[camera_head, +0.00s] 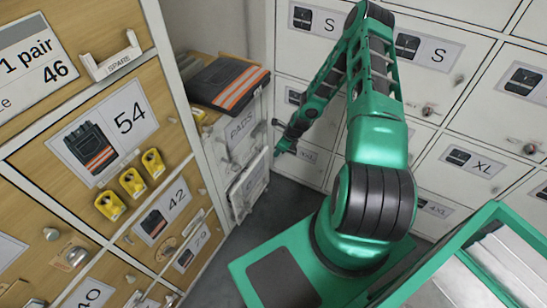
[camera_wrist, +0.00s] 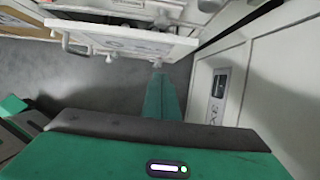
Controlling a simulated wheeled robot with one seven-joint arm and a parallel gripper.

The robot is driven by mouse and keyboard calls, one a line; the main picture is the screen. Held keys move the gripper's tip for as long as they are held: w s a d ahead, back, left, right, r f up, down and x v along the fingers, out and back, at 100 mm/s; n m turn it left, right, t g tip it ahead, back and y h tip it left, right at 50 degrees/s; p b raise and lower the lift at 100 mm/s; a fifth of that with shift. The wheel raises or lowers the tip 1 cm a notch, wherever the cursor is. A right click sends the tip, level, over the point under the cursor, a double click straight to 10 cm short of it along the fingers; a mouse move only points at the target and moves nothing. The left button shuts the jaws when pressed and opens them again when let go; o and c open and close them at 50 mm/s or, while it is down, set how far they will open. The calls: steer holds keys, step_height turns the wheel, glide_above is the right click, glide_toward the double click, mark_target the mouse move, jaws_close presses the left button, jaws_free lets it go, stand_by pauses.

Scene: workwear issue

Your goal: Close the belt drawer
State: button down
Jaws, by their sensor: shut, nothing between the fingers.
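A narrow white cabinet (camera_head: 222,160) stands in the corner. Its lower drawer (camera_head: 248,188) appears to stand out from the cabinet front; I cannot read its label, so I cannot confirm it is the belt drawer. In the wrist view a pulled-out white drawer front (camera_wrist: 185,47) with a label and handle knobs spans the top. My gripper (camera_head: 279,151) is shut and empty, near the right side of the cabinet front. In the wrist view my gripper (camera_wrist: 158,72) points at the drawer front's right part; I cannot tell whether they touch.
A drawer labelled PADS (camera_head: 241,130) is above it. A dark folded garment with orange stripes (camera_head: 228,82) lies on top of the cabinet. White lockers (camera_head: 315,110) stand behind and to the right. Wooden drawers (camera_head: 110,130) fill the left. Grey floor (camera_head: 265,205) is clear between.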

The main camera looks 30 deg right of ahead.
steer(key=shift+v, duration=1)
steer(key=c, duration=2.2)
jaws_free()
steer(key=shift+s+r, duration=0.1)
steer(key=shift+r, duration=0.05)
steer(key=o, duration=0.4)
steer(key=shift+a, duration=0.4)
steer(key=n+g+y, duration=0.2)
steer(key=n, duration=0.5)
glide_toward(245, 208)
steer(key=x, duration=0.4)
steer(key=w+x, duration=0.1)
steer(key=x, duration=0.1)
steer(key=shift+w+a, duration=0.1)
steer(key=shift+a, duration=0.4)
jaws_close()
